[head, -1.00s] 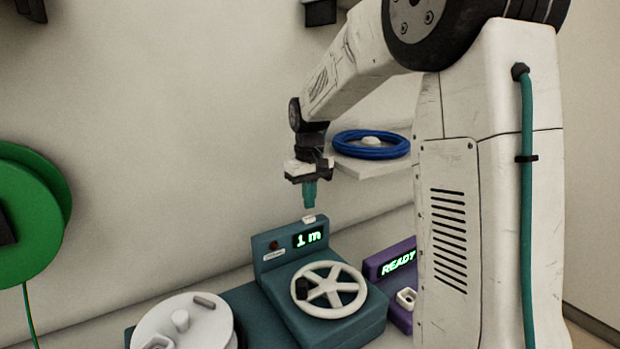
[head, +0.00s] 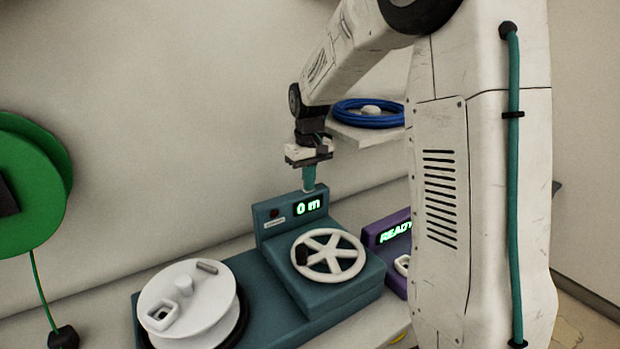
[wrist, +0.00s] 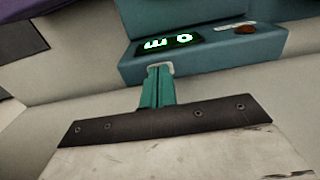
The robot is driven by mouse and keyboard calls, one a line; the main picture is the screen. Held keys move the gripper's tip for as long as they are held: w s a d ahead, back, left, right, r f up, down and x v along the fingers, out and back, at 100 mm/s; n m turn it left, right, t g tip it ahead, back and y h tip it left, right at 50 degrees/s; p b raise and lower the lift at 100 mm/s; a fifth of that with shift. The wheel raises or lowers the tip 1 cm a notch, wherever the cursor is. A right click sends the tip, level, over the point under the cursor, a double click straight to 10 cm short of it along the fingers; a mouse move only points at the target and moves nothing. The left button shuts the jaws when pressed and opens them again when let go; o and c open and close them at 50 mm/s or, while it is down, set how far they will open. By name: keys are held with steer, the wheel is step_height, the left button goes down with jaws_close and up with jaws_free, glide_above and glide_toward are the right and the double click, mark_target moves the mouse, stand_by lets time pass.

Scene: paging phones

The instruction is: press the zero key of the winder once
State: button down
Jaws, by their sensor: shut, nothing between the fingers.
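The winder (head: 330,292) is a teal machine with a white spoked handwheel (head: 328,254) and a raised display box at its back. Its display (head: 307,205) reads "0 m" in green. My gripper (head: 309,188) is shut and empty, pointing straight down, with its teal fingertips at the top edge of the display box. In the wrist view the fingertips (wrist: 158,72) meet the pale zero key (wrist: 153,67) on top of the box and partly cover it. In the head view the key is hidden behind the fingertips. A dark red lamp (head: 274,212) sits left of the display.
A white reel (head: 205,309) sits on the winder's left part. A purple unit (head: 388,225) reading "READY" stands at right, partly behind my arm. A shelf with a blue cable coil (head: 350,111) is behind the gripper. A green spool (head: 25,190) hangs at far left.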

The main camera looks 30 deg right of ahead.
steer(key=shift+s+f, duration=0.2)
steer(key=shift+f, duration=0.35)
step_height(320, 180, up, 15)
steer(key=shift+w, duration=0.2)
stand_by(0.6)
steer(key=s+a+f, duration=0.2)
steer(key=s+a, duration=0.2)
steer(key=s, duration=0.6)
steer(key=s+a+f, duration=0.2)
steer(key=s+a, duration=0.2)
steer(key=s, duration=0.7)
steer(key=s+a+f+t, duration=0.1)
steer(key=s+a, duration=0.3)
steer(key=s, duration=0.7)
steer(key=shift+f, duration=0.85)
